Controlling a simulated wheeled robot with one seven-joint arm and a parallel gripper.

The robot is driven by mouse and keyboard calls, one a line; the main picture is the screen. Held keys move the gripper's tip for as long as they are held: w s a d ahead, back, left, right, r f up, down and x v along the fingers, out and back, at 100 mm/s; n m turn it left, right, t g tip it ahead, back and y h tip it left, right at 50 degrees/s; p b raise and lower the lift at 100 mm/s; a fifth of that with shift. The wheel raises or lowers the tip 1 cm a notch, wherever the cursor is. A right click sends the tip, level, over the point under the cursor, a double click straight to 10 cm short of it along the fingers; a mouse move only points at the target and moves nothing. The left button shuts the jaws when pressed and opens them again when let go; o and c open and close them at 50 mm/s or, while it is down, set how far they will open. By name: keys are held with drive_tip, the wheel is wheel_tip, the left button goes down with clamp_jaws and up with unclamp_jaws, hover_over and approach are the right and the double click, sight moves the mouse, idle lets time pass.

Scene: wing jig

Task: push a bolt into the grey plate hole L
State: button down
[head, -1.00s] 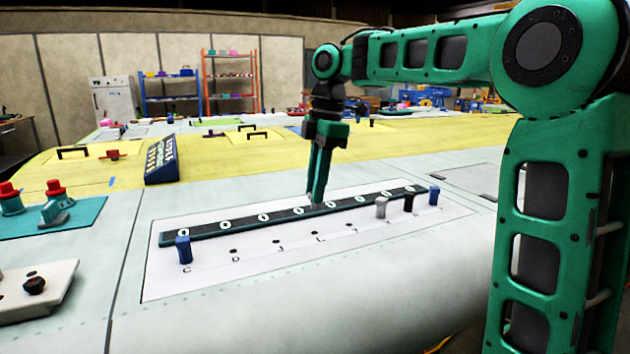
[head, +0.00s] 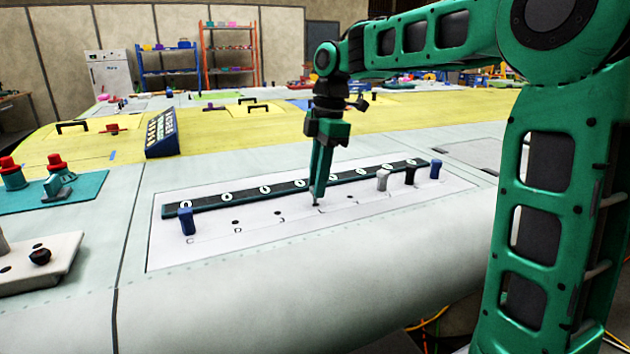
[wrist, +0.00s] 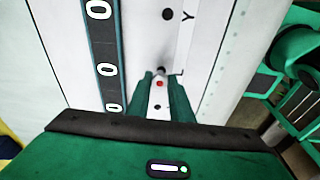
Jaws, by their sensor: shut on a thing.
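The grey plate (head: 210,252) lies flat on the pale wing skin, with a row of lettered holes. My gripper (head: 317,196) points down over the row, its fingers close together on a small grey bolt (head: 314,204), mostly hidden. The bolt's lower end is at the plate beside the letter L. In the wrist view, the fingertips (wrist: 161,78) flank a dark spot beside the letter L (wrist: 181,72). A small red dot shows between the fingers. I cannot tell whether the bolt's tip is in the hole or just above it.
A dark numbered strip (head: 240,198) runs behind the row. A blue bolt (head: 186,222) stands at C. A grey bolt (head: 383,180), a black bolt (head: 409,176) and another blue bolt (head: 435,170) stand to the right. Open holes lie on both sides of L.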

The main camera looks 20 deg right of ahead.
drive_tip(key=shift+s, duration=0.1)
drive_tip(key=shift+f, duration=0.1)
idle(0.5)
drive_tip(key=shift+f, duration=1)
drive_tip(key=c, duration=1.5)
unclamp_jaws()
drive_tip(key=shift+d, duration=0.1)
